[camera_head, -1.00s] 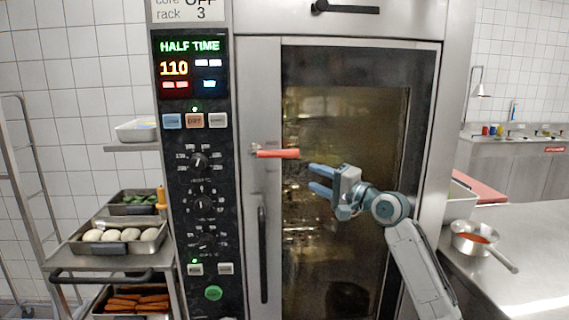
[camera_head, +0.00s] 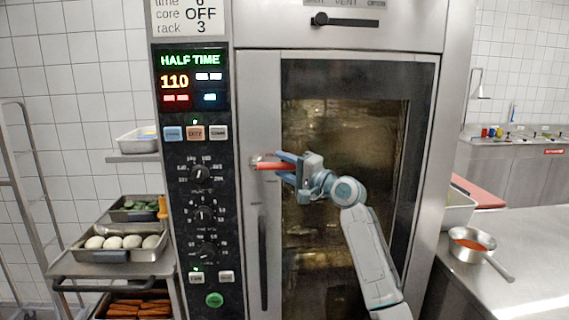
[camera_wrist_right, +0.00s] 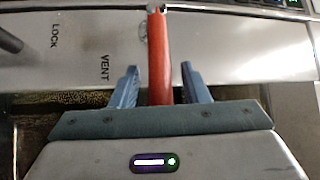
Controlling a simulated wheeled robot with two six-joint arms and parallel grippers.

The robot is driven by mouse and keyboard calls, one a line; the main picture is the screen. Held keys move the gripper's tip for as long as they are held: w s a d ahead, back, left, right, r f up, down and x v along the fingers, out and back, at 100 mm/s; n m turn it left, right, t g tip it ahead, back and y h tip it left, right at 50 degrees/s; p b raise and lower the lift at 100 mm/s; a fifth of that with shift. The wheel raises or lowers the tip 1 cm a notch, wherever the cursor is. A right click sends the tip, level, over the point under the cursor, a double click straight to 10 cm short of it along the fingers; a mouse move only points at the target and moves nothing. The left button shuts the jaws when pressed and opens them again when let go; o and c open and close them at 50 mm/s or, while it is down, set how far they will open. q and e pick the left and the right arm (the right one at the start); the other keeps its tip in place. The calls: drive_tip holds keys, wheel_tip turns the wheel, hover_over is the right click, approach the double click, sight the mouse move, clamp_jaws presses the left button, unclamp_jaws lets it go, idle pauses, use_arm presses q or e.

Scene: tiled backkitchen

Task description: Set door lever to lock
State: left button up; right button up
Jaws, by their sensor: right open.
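The red door lever (camera_head: 272,166) sticks out to the right from its pivot on the oven door's steel frame and lies about level. My right gripper (camera_head: 283,163) is at the lever's free end, with its two blue fingers spread. In the right wrist view the red lever (camera_wrist_right: 158,60) runs between the open fingers (camera_wrist_right: 158,88), with a gap on each side. The words LOCK (camera_wrist_right: 54,36) and VENT (camera_wrist_right: 104,68) are printed on the steel left of the lever there. My left gripper is not in view.
The oven's control panel (camera_head: 200,230) with knobs stands left of the door. A long dark vertical handle (camera_head: 263,262) is below the lever. A rack with food trays (camera_head: 115,256) is at the left. A steel counter with a saucepan (camera_head: 470,243) is at the right.

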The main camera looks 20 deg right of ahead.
drive_tip(key=shift+c, duration=0.2)
clamp_jaws()
drive_tip(key=shift+f, duration=0.1)
